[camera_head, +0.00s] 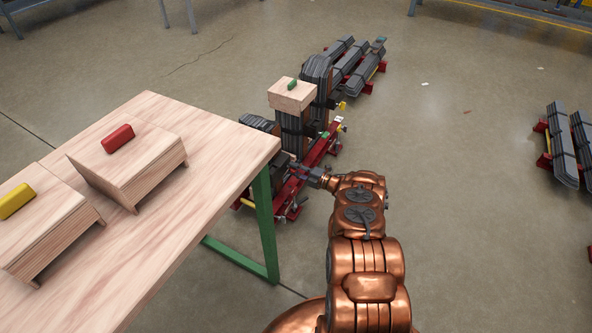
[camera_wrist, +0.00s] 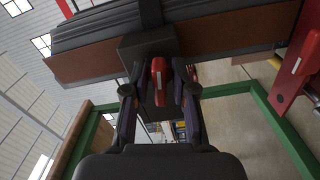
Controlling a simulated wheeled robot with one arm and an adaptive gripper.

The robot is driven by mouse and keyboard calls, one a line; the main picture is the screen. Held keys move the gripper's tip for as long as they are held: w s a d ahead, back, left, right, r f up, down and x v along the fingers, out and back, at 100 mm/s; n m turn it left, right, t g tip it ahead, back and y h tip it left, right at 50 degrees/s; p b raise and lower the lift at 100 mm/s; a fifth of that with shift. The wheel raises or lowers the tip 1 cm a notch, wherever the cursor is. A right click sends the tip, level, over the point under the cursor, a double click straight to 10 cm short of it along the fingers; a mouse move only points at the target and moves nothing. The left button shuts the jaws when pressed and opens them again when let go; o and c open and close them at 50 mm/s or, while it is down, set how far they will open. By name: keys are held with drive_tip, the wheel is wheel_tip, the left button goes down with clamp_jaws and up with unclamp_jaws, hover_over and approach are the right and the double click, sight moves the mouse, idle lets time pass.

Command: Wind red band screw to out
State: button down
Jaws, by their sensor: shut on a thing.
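The red band screw (camera_wrist: 161,78) shows in the wrist view as a small red grip under a dark block on a black band around the core. My gripper (camera_wrist: 160,92) has its two fingers on either side of the red grip and is shut on it. In the head view my gripper (camera_head: 313,176) is at the near side of the core stand (camera_head: 320,153), low down and right of the table. The screw itself is too small and covered to make out there. How far it is wound I cannot tell.
A wooden table (camera_head: 215,150) with green legs stands left of my arm, carrying boxes with a red handle (camera_head: 117,139) and a yellow handle (camera_head: 16,201). A wooden block (camera_head: 292,97) with a green handle tops the core. Dark stacks (camera_head: 357,65) lie behind.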

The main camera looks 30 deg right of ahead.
drive_tip(key=n, duration=0.4)
drive_tip(key=shift+r, duration=0.1)
drive_tip(key=shift+b, duration=0.35)
drive_tip(key=shift+w+n, duration=0.1)
drive_tip(key=shift+n, duration=0.5)
drive_tip(key=n+b, duration=0.1)
drive_tip(key=n, duration=0.2)
drive_tip(key=shift+n, duration=0.3)
drive_tip(key=shift+a+n+b, duration=0.1)
drive_tip(key=shift+n+b, duration=0.45)
drive_tip(key=shift+n, duration=0.05)
drive_tip(key=n+b, duration=0.1)
drive_tip(key=n, duration=0.2)
drive_tip(key=shift+n+b, duration=0.3)
drive_tip(key=shift+b, duration=0.05)
